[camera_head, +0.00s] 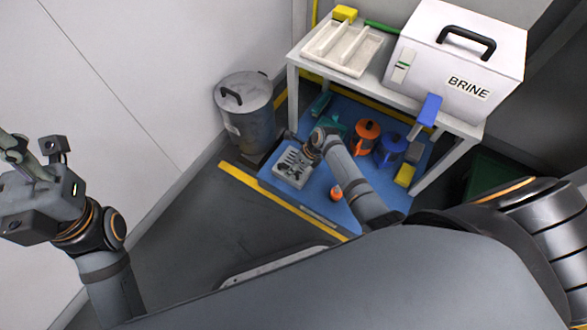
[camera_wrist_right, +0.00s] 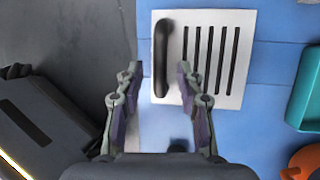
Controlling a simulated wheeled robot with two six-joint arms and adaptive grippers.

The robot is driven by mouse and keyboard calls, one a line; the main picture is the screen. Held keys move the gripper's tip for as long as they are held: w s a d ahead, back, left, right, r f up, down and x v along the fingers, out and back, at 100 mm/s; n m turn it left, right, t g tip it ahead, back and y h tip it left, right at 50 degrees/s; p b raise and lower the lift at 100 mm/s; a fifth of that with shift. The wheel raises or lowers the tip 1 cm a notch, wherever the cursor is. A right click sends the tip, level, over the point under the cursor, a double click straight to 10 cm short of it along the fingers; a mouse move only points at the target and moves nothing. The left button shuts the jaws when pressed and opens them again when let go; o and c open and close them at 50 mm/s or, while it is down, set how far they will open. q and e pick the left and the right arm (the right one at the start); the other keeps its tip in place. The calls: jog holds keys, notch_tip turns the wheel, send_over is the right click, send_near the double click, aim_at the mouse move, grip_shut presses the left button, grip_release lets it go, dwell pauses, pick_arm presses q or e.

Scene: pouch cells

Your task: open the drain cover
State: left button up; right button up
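The drain cover (camera_wrist_right: 245,30) is a light grey square plate with several dark slots and a dark bar handle (camera_wrist_right: 162,45) along its left side. It lies flat on the blue floor mat; in the head view the cover (camera_head: 281,180) is partly hidden by my right gripper (camera_head: 293,162). In the right wrist view my right gripper (camera_wrist_right: 159,72) is open, with the handle showing between its fingertips. I cannot tell whether the fingers touch it. My left gripper (camera_head: 18,160) is raised at the far left, away from the cover; its fingers are partly cut off by the frame edge.
A grey lidded bin (camera_head: 247,115) stands left of the mat (camera_head: 262,178). Behind is a table with a white BRINE box (camera_head: 455,60) and a tray (camera_head: 342,48). Orange (camera_head: 366,137) and blue (camera_head: 390,148) containers stand beneath it.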

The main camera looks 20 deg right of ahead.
grip_shut()
dwell(0.3)
jog(key=shift+r, duration=0.1)
